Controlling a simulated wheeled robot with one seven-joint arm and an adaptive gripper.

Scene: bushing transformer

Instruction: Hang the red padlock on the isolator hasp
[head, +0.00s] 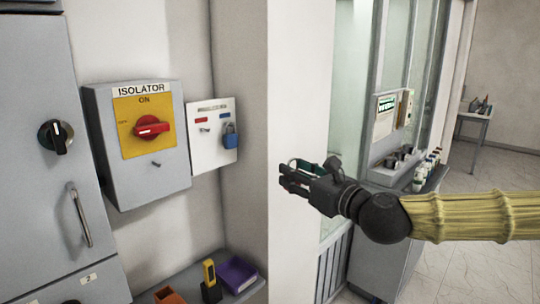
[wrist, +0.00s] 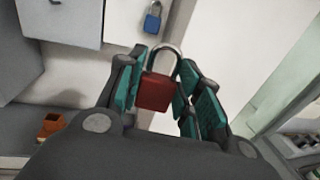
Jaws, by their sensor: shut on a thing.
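My gripper (head: 288,178) is shut on the red padlock and holds it in free air, right of the isolator box and the padlock board. In the wrist view the red padlock (wrist: 154,93) sits between the teal finger pads of my gripper (wrist: 158,88), its shackle upward, pointing away from the palm. In the head view the fingers hide its body. The grey isolator box (head: 150,178) has a yellow plate with a red rotary handle (head: 150,127) at ON. A small metal hasp (head: 156,164) sticks out below the plate. The hasp and padlock are well apart.
A white board (head: 208,158) beside the isolator carries a blue padlock (head: 230,138). A wall edge (head: 295,90) stands behind my gripper. Below, a grey ledge holds an orange bin (head: 168,295), a yellow tool (head: 210,275) and a purple box (head: 238,274).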

